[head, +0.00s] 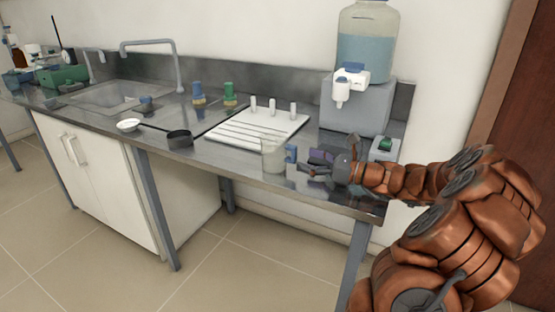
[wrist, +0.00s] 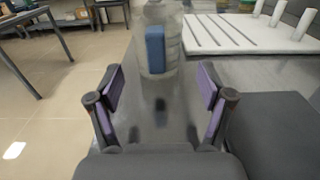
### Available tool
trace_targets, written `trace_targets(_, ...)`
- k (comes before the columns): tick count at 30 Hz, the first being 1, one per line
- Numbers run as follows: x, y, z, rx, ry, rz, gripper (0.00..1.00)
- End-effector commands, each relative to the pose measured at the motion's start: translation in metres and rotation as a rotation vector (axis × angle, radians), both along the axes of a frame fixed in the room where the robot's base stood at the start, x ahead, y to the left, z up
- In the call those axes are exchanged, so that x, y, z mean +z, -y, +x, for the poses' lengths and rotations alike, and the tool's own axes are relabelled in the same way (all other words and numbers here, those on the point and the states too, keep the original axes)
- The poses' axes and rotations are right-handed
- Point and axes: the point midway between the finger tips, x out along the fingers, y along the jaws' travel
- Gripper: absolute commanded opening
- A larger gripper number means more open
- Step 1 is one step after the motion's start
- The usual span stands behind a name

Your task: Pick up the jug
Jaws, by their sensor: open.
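The jug (head: 272,156) is a clear, see-through vessel with a blue handle (head: 291,153). It stands upright on the metal counter near its front edge, left of my gripper (head: 309,163). In the wrist view the jug (wrist: 172,38) is straight ahead at the top centre, with its blue handle (wrist: 155,50) facing me. My gripper (wrist: 157,92) is open, its purple-padded fingers apart on either side of the view, and nothing is between them. The fingers are short of the handle and do not appear to touch it.
A white pegged drying board (head: 257,127) lies behind the jug. A grey block with a water bottle (head: 366,60) stands at the back right. A dark pan (head: 180,139) and a white dish (head: 128,125) are to the left. The counter's front edge is close to the jug.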

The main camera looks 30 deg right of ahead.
Motion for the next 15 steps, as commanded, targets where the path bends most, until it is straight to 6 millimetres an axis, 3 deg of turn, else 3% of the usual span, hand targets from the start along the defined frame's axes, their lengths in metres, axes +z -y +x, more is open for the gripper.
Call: trace_targets(15, 0.003, -0.034, 0.046, 0.007, 0.001, -0.003, 0.8)
